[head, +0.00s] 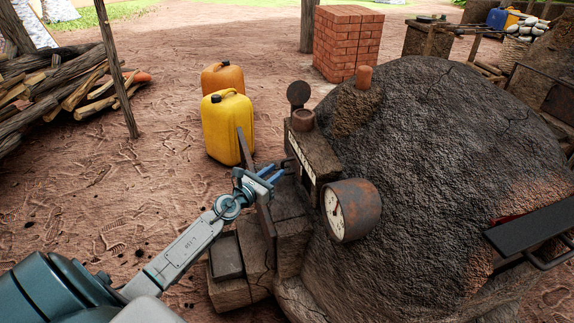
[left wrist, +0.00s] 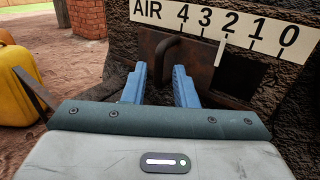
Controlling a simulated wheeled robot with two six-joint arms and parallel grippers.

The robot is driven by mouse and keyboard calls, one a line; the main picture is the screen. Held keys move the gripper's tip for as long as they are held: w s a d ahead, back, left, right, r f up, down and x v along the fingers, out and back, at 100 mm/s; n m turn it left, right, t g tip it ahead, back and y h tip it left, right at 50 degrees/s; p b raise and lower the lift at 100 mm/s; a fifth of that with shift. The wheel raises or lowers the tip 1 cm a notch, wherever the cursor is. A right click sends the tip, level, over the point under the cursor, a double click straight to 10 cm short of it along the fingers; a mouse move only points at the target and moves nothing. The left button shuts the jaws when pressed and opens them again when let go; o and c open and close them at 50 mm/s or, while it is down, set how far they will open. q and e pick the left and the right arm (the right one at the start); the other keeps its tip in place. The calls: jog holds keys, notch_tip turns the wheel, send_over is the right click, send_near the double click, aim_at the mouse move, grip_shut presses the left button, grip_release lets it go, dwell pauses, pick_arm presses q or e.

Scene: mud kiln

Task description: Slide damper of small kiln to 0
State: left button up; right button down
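The small kiln (head: 440,140) is a dark mud dome on the right in the head view. Its damper plate (left wrist: 198,66) has a dark bar handle (left wrist: 172,45) and a white pointer (left wrist: 220,52). Above it a white scale (left wrist: 235,25) reads AIR 4 3 2 1 0. The pointer stands close under the 2 mark. My left gripper (left wrist: 159,85) is open, its blue fingers on either side of the handle's line; I cannot tell whether they touch it. It also shows in the head view (head: 272,175), at the kiln's front left. My right gripper is not in view.
A round dial gauge (head: 348,210) juts out just right of my left gripper. A dark opening (left wrist: 240,76) lies right of the damper plate. A yellow jerrycan (head: 228,128) and an orange one (head: 222,78) stand behind. Bare ground lies to the left.

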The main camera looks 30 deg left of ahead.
aim_at(282, 166)
pick_arm(q)
jog(key=shift+w+d, duration=0.15)
jog(key=shift+w, duration=1.05)
jog(key=shift+w+d, duration=0.1)
jog(key=shift+w, duration=1.1)
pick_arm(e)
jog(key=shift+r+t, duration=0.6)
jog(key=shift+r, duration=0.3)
pick_arm(q)
grip_shut()
